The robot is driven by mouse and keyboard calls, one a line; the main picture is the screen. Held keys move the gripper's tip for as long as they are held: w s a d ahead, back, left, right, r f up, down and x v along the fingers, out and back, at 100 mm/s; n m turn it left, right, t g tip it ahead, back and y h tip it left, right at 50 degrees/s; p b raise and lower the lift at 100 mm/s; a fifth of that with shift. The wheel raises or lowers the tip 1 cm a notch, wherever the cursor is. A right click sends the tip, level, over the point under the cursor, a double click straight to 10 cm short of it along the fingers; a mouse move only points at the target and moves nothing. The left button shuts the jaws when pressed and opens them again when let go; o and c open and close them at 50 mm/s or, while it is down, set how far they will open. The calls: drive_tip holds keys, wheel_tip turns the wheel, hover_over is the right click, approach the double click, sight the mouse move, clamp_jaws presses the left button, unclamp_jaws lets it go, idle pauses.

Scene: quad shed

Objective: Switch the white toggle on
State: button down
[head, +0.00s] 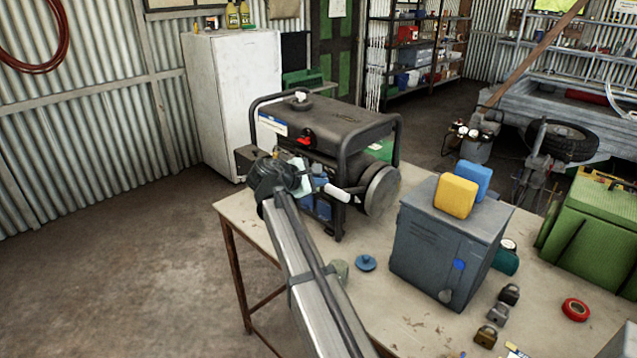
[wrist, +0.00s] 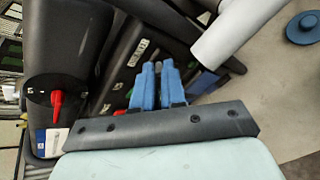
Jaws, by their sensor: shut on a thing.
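The dark generator (head: 345,128) stands on the workbench, and its side panel (wrist: 125,75) fills the middle of the wrist view. My gripper's two blue fingers (wrist: 158,68) are close together with their tips at this panel. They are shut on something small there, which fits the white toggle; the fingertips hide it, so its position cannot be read. In the head view my wrist is against the generator's near left side. A red knob (wrist: 57,106) sits on the generator to the left of the fingers.
A white cylinder (wrist: 238,28) sticks out close to the right of my fingers. A blue round knob-like piece (head: 365,263) lies on the workbench (head: 400,325). A grey box (head: 445,245) with yellow and blue blocks on top stands to the right. Padlocks lie at the front right.

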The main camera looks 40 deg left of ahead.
drive_tip(key=shift+w+r+g, duration=0.1)
drive_tip(key=shift+r+g, duration=0.15)
drive_tip(key=shift+g, duration=0.25)
drive_tip(key=c, duration=1.2)
unclamp_jaws()
drive_tip(key=v, duration=1.3)
drive_tip(key=shift+s+r, duration=0.25)
drive_tip(key=shift+r, duration=0.1)
drive_tip(key=shift+f, duration=0.15)
